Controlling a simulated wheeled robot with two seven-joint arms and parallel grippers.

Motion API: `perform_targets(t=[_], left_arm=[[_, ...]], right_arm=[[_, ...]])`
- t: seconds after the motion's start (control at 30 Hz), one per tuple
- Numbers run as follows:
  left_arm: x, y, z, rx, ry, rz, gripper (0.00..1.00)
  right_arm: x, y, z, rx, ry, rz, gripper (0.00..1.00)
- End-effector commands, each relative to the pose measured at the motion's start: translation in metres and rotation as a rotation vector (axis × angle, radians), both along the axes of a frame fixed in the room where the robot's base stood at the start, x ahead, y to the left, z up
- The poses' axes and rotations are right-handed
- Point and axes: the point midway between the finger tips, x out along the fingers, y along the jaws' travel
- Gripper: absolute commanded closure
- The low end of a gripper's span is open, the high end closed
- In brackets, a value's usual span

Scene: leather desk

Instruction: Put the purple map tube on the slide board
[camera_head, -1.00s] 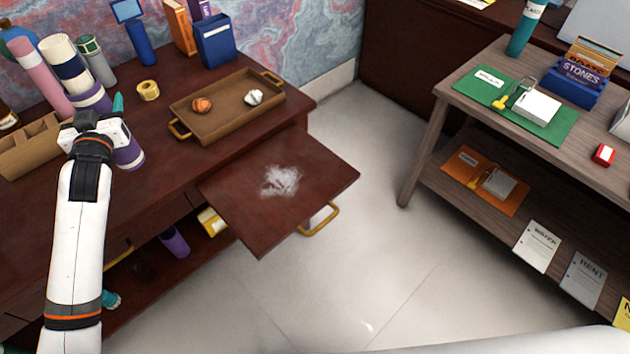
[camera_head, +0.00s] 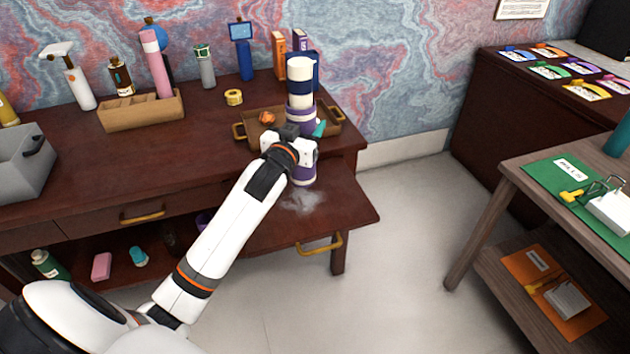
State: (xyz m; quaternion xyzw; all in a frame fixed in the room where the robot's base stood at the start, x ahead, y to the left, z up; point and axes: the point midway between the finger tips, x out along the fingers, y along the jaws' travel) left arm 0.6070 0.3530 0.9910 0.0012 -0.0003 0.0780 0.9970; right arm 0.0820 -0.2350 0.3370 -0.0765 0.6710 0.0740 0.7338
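The purple map tube (camera_head: 302,115) is long and upright, with purple, white and navy bands and a cream top. My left gripper (camera_head: 303,138) is shut around its lower part, and the gripper body hides a piece of the tube. The slide board (camera_head: 345,208) is a dark red-brown pull-out leaf at the desk's front right, with a whitish smudge on it. The tube's lower end shows in front of the tray, by the rear part of the board. I cannot tell whether it touches the board. My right gripper is not in view.
A brown tray (camera_head: 243,130) with an orange ball stands behind the tube. A wooden holder (camera_head: 140,112) with a pink tube, a yellow tape roll (camera_head: 234,97) and a grey bin (camera_head: 22,165) are on the desk. The slide board's front half is clear.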

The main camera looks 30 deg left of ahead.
Motion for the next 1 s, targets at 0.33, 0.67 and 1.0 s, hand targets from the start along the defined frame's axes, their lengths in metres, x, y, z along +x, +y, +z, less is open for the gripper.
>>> perform_targets(t=[0.33,0.67,1.0], left_arm=[[0.000,0.000,-0.046,-0.001,0.000,0.001,0.70],[0.000,0.000,-0.080,-0.001,-0.001,0.000,0.70],[0.000,0.000,-0.083,0.000,0.000,0.000,0.42]], right_arm=[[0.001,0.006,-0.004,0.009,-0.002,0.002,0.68],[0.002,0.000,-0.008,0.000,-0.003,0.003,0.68],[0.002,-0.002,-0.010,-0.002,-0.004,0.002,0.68]])
